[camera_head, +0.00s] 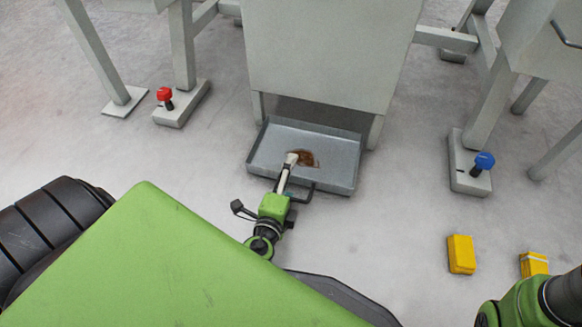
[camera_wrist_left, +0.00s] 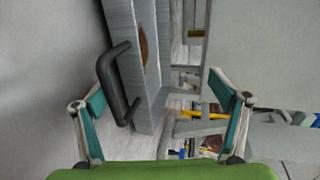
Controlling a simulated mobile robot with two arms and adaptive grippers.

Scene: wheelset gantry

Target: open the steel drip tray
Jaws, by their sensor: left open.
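The steel drip tray (camera_head: 335,172) is a shallow grey tray with a brown stain, sticking out toward me from under the grey cabinet. A dark bar handle (camera_head: 306,192) is on its near side. My left gripper (camera_head: 288,169) is at the tray's near edge, beside the handle. In the left wrist view, the left gripper (camera_wrist_left: 163,88) is open, with its fingers wide apart. The handle (camera_wrist_left: 121,86) shows between them, closer to the left finger, and the tray (camera_wrist_left: 145,55) stands behind it. Whether a finger touches the handle cannot be told. My right gripper is out of view.
The grey cabinet (camera_head: 325,55) stands above the tray's back. A red knob (camera_head: 165,95) is on a left foot and a blue knob (camera_head: 484,161) on a right foot. Yellow blocks (camera_head: 461,254) lie at the lower right. The floor in front of the tray's right side is clear.

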